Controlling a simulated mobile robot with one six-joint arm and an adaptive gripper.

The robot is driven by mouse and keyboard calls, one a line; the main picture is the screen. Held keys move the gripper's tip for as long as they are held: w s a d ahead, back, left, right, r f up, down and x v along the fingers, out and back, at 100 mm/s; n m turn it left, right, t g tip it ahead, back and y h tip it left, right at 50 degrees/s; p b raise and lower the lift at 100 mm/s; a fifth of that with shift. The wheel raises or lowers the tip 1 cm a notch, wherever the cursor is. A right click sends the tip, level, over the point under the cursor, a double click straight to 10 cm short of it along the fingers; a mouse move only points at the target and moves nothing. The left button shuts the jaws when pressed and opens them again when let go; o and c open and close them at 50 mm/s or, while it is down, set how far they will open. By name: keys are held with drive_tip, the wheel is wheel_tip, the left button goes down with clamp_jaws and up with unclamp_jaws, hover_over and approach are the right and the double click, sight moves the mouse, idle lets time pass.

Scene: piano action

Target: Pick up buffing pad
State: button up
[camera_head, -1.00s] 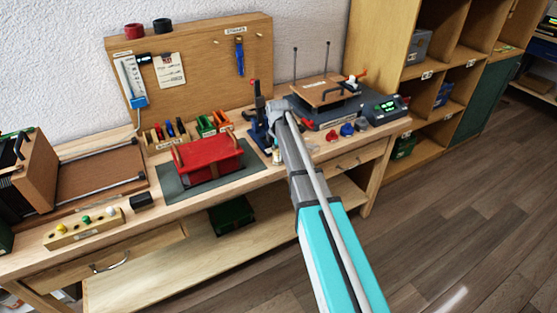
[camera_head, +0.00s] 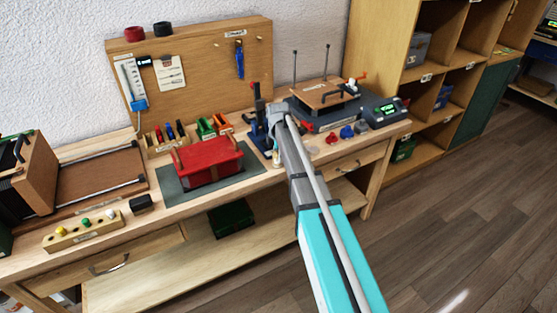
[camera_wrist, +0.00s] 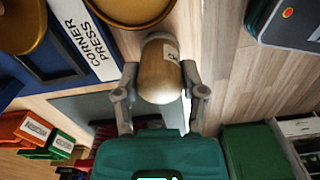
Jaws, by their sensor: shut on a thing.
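A tan, rounded wooden piece with a small white label, which I take to be the buffing pad (camera_wrist: 160,82), sits between the fingers of my gripper (camera_wrist: 160,95) in the wrist view. One finger is on each side of it, and the gripper is shut on it. In the camera_head view my gripper (camera_head: 277,145) is low over the front of the bench, beside the blue corner press (camera_head: 257,128). The arm partly covers that spot, and I cannot tell whether the pad touches the bench.
A red box (camera_head: 208,164) on a grey mat stands to the left. Small red and blue pieces (camera_head: 346,132) and a black device (camera_head: 384,110) lie to the right. A large brass-coloured round part (camera_wrist: 130,8) is close to the pad in the wrist view.

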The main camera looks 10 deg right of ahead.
drive_tip(key=shift+r, duration=0.15)
wheel_tip(320, 180, up, 3)
drive_tip(key=p, duration=0.3)
drive_tip(key=s+r+p, duration=0.9)
drive_tip(key=s+p, duration=0.1)
drive_tip(key=s, duration=0.4)
drive_tip(key=shift+d+r, duration=0.3)
drive_tip(key=shift+r, duration=0.05)
drive_tip(key=o, duration=0.3)
drive_tip(key=c, duration=0.3)
drive_tip(key=shift+c, duration=0.2)
